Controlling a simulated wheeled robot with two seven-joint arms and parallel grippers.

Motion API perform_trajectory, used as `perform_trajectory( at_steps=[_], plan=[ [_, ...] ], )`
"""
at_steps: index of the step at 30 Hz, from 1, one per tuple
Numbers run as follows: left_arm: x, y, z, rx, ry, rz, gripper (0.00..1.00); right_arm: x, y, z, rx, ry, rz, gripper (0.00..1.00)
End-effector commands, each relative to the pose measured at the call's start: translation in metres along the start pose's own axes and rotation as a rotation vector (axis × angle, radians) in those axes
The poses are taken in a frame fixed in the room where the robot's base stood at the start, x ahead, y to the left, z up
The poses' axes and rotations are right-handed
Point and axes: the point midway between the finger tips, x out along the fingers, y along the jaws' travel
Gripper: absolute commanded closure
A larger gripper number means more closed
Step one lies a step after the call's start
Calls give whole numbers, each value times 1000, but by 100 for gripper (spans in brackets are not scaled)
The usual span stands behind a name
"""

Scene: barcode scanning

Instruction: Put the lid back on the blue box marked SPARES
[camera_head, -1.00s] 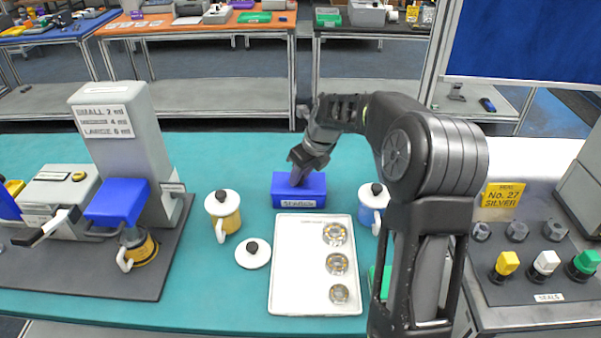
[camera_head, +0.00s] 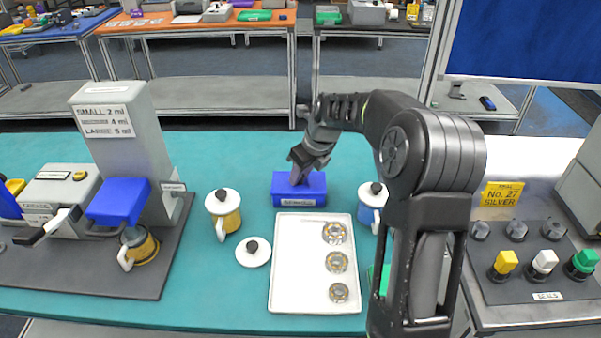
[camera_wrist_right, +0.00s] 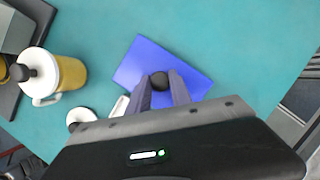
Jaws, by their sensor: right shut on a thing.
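The blue box (camera_head: 299,199) stands on the teal table behind the white tray, with a pale label on its front that is too small to read surely. Its blue lid (camera_wrist_right: 188,68) lies flat over it in the right wrist view, and I see no gap between lid and box. My right gripper (camera_head: 299,177) is over the box from above. In the right wrist view its fingers (camera_wrist_right: 160,88) are shut on the dark round knob (camera_wrist_right: 159,80) of the lid. My left gripper is not in view.
A white tray (camera_head: 286,290) with several round bearings lies in front of the box. A yellow mug (camera_head: 231,222) and a loose white lid (camera_head: 253,252) are left of it; a blue mug (camera_head: 367,216) is right. A grey dispenser (camera_head: 122,150) stands at left.

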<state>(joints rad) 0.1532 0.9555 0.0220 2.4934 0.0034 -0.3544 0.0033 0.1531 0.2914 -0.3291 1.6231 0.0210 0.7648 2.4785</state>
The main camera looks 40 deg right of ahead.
Motion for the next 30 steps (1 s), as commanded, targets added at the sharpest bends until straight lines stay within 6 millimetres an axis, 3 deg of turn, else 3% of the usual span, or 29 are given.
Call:
perform_trajectory(
  at_steps=[6,7,15,21,30],
  plan=[
    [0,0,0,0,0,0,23,0,0,0,0,0,0,100],
    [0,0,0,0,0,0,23,0,0,0,0,0,0,73],
    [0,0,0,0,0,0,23,0,0,0,0,0,0,51],
    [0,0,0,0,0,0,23,0,0,0,0,0,0,49],
    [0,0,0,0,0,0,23,0,0,0,0,0,0,27]
  ],
)
